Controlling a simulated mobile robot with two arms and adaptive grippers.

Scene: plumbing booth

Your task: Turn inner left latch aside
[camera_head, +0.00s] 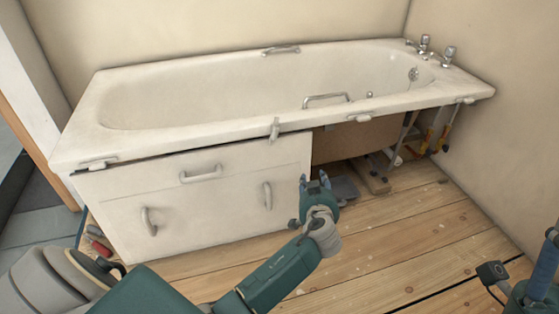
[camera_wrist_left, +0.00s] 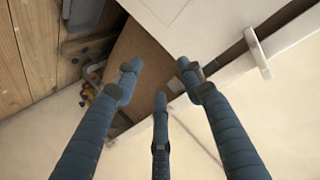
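The inner left latch (camera_head: 275,128) is a small pale bar under the bath's front rim. It hangs down upright across the dark gap, over the top edge of the white front panel (camera_head: 230,205). In the left wrist view the latch (camera_wrist_left: 258,52) crosses that gap at upper right, clear of the fingers. My left gripper (camera_head: 315,182) is in front of the panel's right end, lower than the latch and to its right. In the left wrist view its blue fingers (camera_wrist_left: 160,85) are spread and hold nothing. Only part of my right gripper (camera_head: 546,262) shows at the right edge.
The bath (camera_head: 80,140) has an outer left latch (camera_head: 97,163) and an inner right latch (camera_head: 360,117), both lying along the rim. The panel carries several handles. Right of it is an open space with a brown board (camera_head: 355,140) and pipes. The wooden floor (camera_head: 430,230) is mostly clear.

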